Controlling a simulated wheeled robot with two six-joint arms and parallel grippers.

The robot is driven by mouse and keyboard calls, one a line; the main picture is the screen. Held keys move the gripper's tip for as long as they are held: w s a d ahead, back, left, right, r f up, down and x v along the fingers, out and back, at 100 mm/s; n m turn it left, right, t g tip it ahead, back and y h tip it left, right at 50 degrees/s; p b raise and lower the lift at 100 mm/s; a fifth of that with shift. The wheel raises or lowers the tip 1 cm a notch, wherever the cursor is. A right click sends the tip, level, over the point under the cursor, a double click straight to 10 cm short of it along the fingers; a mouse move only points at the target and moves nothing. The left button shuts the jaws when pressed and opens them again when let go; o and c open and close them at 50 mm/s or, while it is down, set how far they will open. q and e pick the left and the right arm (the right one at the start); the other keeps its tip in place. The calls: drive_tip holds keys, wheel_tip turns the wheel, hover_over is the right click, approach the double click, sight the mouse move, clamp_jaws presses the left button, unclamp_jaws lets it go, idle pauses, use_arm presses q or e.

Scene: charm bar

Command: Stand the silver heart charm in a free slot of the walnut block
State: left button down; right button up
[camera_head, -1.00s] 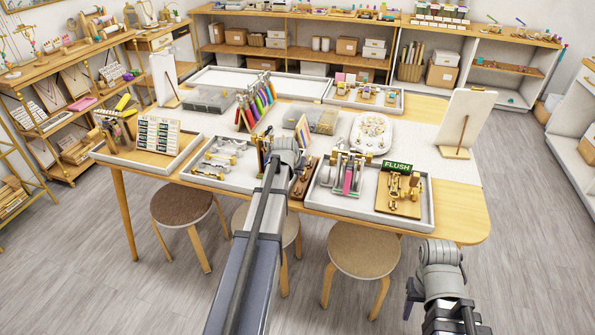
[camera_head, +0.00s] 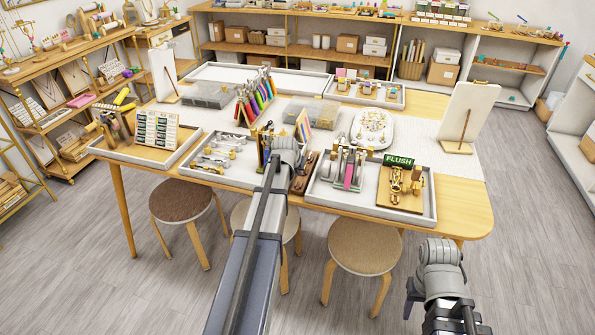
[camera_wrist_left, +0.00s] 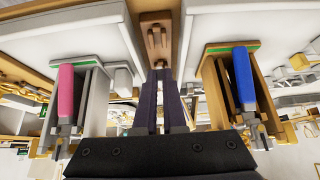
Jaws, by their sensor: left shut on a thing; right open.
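The brown walnut block (camera_head: 305,174) lies on the table in the gap between two white trays. In the left wrist view the block (camera_wrist_left: 155,32) is at top middle, with small dark slots on its face. My left gripper (camera_wrist_left: 160,72) points at the block's near end, with its dark fingers almost together. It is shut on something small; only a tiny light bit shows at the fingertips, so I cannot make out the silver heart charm. In the head view its wrist (camera_head: 286,152) hides the fingertips. My right gripper (camera_head: 411,297) is open, low at the right, away from the table.
The left tray (camera_head: 233,182) holds silver tools. The right tray (camera_head: 325,197) holds a pink-handled tool and a board under a FLUSH sign (camera_head: 398,161). In the left wrist view, pink (camera_wrist_left: 66,95) and blue (camera_wrist_left: 243,75) handles flank my fingers. Stools stand below the table.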

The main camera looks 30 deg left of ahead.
use_arm(q)
drive_tip(key=shift+f+b, duration=0.65)
drive_tip(key=shift+f, duration=0.05)
drive_tip(key=shift+f+b, duration=1.5)
idle(2.6)
drive_tip(key=c, duration=0.9)
unclamp_jaws()
drive_tip(key=shift+r, duration=0.1)
drive_tip(key=shift+p+v, duration=2.5)
drive_tip(key=shift+v, duration=0.45)
drive_tip(key=shift+s, duration=0.1)
drive_tip(key=p+v, duration=0.6)
drive_tip(key=v, duration=0.1)
drive_tip(key=shift+s+d+r, duration=0.1)
drive_tip(key=shift+s+r, duration=0.15)
drive_tip(key=shift+r, duration=0.05)
